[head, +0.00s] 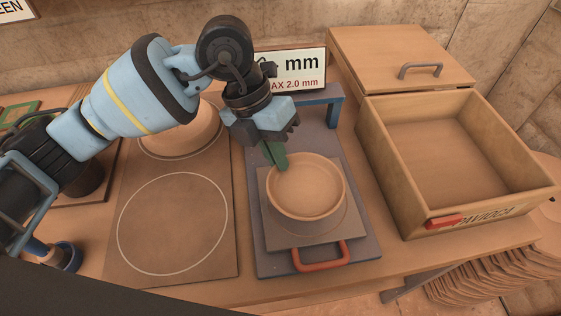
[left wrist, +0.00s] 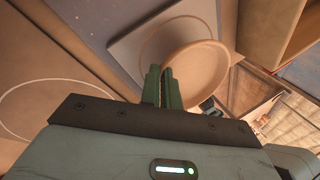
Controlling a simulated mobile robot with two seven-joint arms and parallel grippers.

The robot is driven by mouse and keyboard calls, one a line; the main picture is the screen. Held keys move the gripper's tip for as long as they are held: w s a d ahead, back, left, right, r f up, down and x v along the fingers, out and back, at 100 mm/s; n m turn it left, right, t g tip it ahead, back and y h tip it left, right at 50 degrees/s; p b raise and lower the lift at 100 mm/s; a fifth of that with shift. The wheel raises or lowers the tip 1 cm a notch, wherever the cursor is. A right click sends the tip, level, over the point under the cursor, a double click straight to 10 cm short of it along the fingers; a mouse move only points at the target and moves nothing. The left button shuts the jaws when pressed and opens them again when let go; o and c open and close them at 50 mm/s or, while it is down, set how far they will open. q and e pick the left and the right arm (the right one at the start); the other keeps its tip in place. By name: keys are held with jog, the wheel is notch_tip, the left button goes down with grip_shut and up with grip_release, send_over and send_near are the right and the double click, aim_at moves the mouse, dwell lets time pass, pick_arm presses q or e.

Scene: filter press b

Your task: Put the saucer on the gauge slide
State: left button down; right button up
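The saucer (head: 306,184) is a round, shallow, tan dish over the square plate (head: 292,236) of the gauge slide (head: 262,258), which has a red front handle (head: 321,256). My left gripper (head: 275,155) has its green fingers close together at the saucer's far left rim, pinching it. In the left wrist view the fingers (left wrist: 162,86) meet the rim of the saucer (left wrist: 203,72). The saucer sits off the ring marked on the plate, towards the back; I cannot tell whether it touches the plate. My right gripper is not in view.
A brown board (head: 172,264) with ringed spots lies to the left, with a round clay piece (head: 185,138) at its back. A blue bridge (head: 332,110) and a sign (head: 293,70) stand behind the slide. An open, empty wooden box (head: 395,165) stands to the right.

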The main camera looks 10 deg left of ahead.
pick_arm(q)
jog(key=shift+w+d, duration=0.2)
jog(key=shift+w, duration=0.05)
jog(key=shift+w+d+f, duration=0.1)
jog(key=shift+d+f, duration=0.05)
jog(key=shift+f, duration=1.65)
jog(key=shift+f, duration=0.1)
jog(key=c, duration=1.6)
grip_release()
jog(key=v, duration=1.2)
